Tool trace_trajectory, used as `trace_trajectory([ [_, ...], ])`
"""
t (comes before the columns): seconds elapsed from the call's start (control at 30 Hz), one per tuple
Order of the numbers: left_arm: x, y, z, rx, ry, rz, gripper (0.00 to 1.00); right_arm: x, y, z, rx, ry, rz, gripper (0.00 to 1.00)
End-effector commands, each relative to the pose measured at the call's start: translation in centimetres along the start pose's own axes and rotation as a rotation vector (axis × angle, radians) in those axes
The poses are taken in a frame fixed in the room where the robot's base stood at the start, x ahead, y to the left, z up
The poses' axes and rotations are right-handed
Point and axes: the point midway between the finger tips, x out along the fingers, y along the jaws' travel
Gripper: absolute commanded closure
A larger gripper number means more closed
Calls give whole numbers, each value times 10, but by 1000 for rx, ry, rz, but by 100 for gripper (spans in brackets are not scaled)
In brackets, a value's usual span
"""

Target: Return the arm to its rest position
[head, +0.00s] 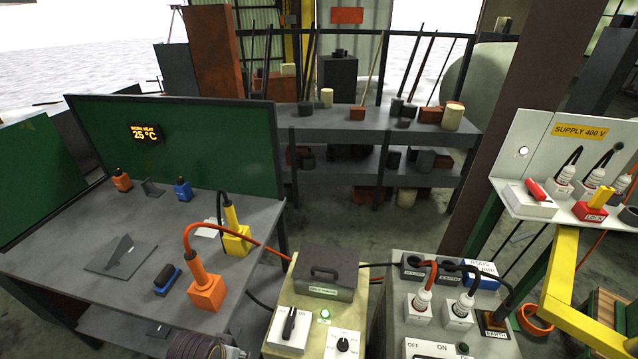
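Neither of my grippers shows in the head view, and I cannot make out either arm for certain. A dark ribbed round thing (196,347) is cut off by the bottom edge, and I cannot tell what it is. The workbench (120,225) at left has a green back panel with a display reading 25 °C. On it stand an orange block (206,291) with a cable, a yellow block (237,240) with a cable, a small orange bottle-like piece (121,180), a blue one (183,190) and a dark angled plate (121,255).
A control box (316,325) with switches stands at bottom centre. Beside it is a grey cabinet (400,335) with plugged cables. A SUPPLY 400 V panel (545,140) on a yellow frame (561,285) is at right. A loaded shelf (385,120) stands behind. Cables cross between bench and boxes.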

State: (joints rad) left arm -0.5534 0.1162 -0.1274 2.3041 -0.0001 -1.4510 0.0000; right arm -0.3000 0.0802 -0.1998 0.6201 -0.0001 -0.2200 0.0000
Motion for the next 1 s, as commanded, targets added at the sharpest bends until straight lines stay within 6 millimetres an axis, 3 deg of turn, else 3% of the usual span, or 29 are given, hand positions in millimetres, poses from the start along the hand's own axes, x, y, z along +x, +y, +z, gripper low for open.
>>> trace_trajectory([
  [0.57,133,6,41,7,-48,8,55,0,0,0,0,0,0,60],
  [1.0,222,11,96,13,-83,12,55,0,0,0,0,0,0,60],
])
